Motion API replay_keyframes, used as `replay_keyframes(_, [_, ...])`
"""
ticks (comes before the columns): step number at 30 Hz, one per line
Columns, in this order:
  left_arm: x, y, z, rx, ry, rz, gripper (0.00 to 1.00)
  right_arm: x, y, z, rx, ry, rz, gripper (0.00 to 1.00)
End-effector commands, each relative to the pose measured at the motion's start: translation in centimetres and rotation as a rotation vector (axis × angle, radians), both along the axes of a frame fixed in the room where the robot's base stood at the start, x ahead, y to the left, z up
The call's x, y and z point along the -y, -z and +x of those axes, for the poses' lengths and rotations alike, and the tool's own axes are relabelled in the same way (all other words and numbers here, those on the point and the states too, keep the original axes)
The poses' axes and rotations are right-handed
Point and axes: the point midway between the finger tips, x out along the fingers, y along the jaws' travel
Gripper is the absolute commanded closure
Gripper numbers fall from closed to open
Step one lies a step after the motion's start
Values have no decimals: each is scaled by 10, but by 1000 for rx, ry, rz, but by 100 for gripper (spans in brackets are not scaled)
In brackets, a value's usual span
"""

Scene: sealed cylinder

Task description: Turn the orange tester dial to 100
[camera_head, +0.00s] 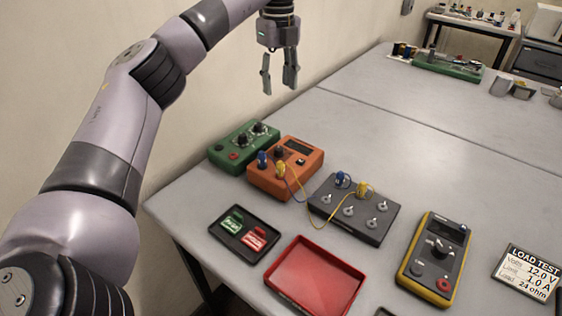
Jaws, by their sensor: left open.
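The orange tester (287,166) sits on the grey table left of the middle, against the right side of a green box with knobs (243,146). Its dark dial (280,153) is on the top face beside a small dark display (299,147); the dial's setting is too small to read. A blue plug and a yellow plug stand in its front part, and a yellow lead runs to a dark grey box. My left gripper (280,80) is open and empty, pointing down, high above and behind the tester. My right gripper is not in view.
The dark grey switch box (354,209) stands right of the tester. A black tray (245,234) with green and red tags, a red tray (314,279), a yellow-edged meter (434,260) and a load test card (531,272) lie nearer. The table's middle is clear.

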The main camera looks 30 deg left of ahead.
Motion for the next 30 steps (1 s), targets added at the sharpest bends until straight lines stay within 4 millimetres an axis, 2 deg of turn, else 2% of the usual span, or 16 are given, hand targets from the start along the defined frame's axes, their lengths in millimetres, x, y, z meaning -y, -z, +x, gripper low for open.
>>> replay_keyframes(1, [0,13,0,2,0,-1,57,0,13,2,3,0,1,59])
replay_keyframes(3, [0,16,0,2,1,-1,57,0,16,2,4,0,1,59])
replay_keyframes(8, [0,24,0,0,0,0,57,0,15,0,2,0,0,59])
replay_keyframes(11, [-1,38,-1,-2,-1,1,57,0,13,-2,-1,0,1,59])
replay_keyframes(24, [0,132,-2,-4,1,0,57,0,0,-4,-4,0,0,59])
replay_keyframes(30, [0,167,-1,-2,1,0,57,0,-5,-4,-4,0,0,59])
